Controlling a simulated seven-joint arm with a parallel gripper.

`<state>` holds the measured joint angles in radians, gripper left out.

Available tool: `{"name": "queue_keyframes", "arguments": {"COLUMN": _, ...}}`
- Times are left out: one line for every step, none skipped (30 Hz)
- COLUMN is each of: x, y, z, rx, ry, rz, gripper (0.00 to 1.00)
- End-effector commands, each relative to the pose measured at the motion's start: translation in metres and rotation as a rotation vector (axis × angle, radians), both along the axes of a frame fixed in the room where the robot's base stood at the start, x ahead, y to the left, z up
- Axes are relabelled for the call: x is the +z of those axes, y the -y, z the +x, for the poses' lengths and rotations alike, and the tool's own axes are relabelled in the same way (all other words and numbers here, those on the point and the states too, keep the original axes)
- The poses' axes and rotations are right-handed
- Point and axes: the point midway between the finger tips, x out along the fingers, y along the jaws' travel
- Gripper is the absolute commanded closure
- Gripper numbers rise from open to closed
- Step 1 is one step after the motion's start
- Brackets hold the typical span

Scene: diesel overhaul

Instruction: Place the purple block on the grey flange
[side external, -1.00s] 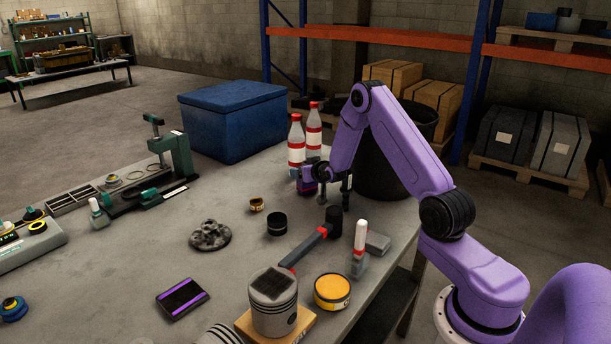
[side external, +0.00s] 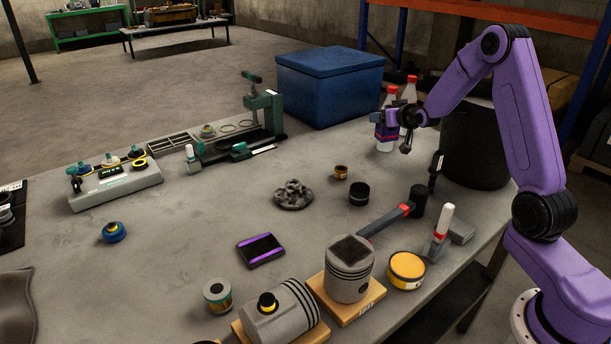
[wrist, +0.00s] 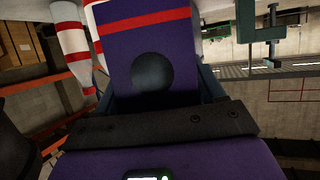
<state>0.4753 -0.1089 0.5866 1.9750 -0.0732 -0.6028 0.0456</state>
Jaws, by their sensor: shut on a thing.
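The purple block (side external: 385,132), dark with a red stripe, is held in my gripper (side external: 392,121) in front of two bottles at the back of the table. It looks raised above the table top. In the wrist view the block (wrist: 145,35) fills the space between the fingers, showing its red stripe and a dark round spot. A lumpy dark grey piece, which appears to be the grey flange (side external: 293,196), lies on the mid-table, left of and nearer the camera than my gripper.
A brass ring (side external: 341,172) and a black cylinder (side external: 359,193) stand right of the flange. A hammer (side external: 392,219), a piston (side external: 349,270) and a yellow tin (side external: 406,269) are nearer. A green vise-like tool (side external: 262,115) stands behind left.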

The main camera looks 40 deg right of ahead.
Motion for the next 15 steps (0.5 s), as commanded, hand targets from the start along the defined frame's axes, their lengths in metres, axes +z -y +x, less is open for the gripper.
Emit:
{"name": "queue_keyframes", "arguments": {"x": 0.009, "y": -0.023, "z": 0.003, "rx": 0.048, "ry": 0.009, "rz": -0.003, "gripper": 0.82}}
{"name": "queue_keyframes", "arguments": {"x": 0.013, "y": -0.036, "z": 0.003, "rx": 0.075, "ry": 0.009, "rz": -0.002, "gripper": 0.82}}
{"name": "queue_keyframes", "arguments": {"x": 0.018, "y": -0.054, "z": 0.003, "rx": 0.113, "ry": 0.009, "rz": -0.001, "gripper": 0.82}}
{"name": "queue_keyframes", "arguments": {"x": 0.021, "y": -0.067, "z": 0.002, "rx": 0.141, "ry": 0.010, "rz": -0.002, "gripper": 0.82}}
{"name": "queue_keyframes", "arguments": {"x": 0.025, "y": -0.080, "z": 0.001, "rx": 0.169, "ry": 0.011, "rz": -0.001, "gripper": 0.82}}
{"name": "queue_keyframes", "arguments": {"x": 0.029, "y": -0.098, "z": -0.001, "rx": 0.206, "ry": 0.011, "rz": 0.000, "gripper": 0.82}}
{"name": "queue_keyframes", "arguments": {"x": 0.032, "y": -0.111, "z": -0.003, "rx": 0.236, "ry": 0.012, "rz": -0.001, "gripper": 0.82}}
{"name": "queue_keyframes", "arguments": {"x": 0.035, "y": -0.124, "z": -0.005, "rx": 0.263, "ry": 0.012, "rz": -0.001, "gripper": 0.82}}
{"name": "queue_keyframes", "arguments": {"x": 0.039, "y": -0.141, "z": -0.009, "rx": 0.302, "ry": 0.011, "rz": -0.001, "gripper": 0.82}}
{"name": "queue_keyframes", "arguments": {"x": 0.043, "y": -0.153, "z": -0.012, "rx": 0.329, "ry": 0.012, "rz": -0.001, "gripper": 0.82}}
{"name": "queue_keyframes", "arguments": {"x": 0.045, "y": -0.167, "z": -0.015, "rx": 0.360, "ry": 0.012, "rz": 0.000, "gripper": 0.82}}
{"name": "queue_keyframes", "arguments": {"x": 0.049, "y": -0.184, "z": -0.021, "rx": 0.398, "ry": 0.010, "rz": 0.000, "gripper": 0.82}}
{"name": "queue_keyframes", "arguments": {"x": 0.052, "y": -0.196, "z": -0.025, "rx": 0.428, "ry": 0.011, "rz": -0.001, "gripper": 0.82}}
{"name": "queue_keyframes", "arguments": {"x": 0.054, "y": -0.207, "z": -0.030, "rx": 0.455, "ry": 0.010, "rz": 0.001, "gripper": 0.82}}
{"name": "queue_keyframes", "arguments": {"x": 0.057, "y": -0.223, "z": -0.036, "rx": 0.493, "ry": 0.010, "rz": 0.000, "gripper": 0.82}}
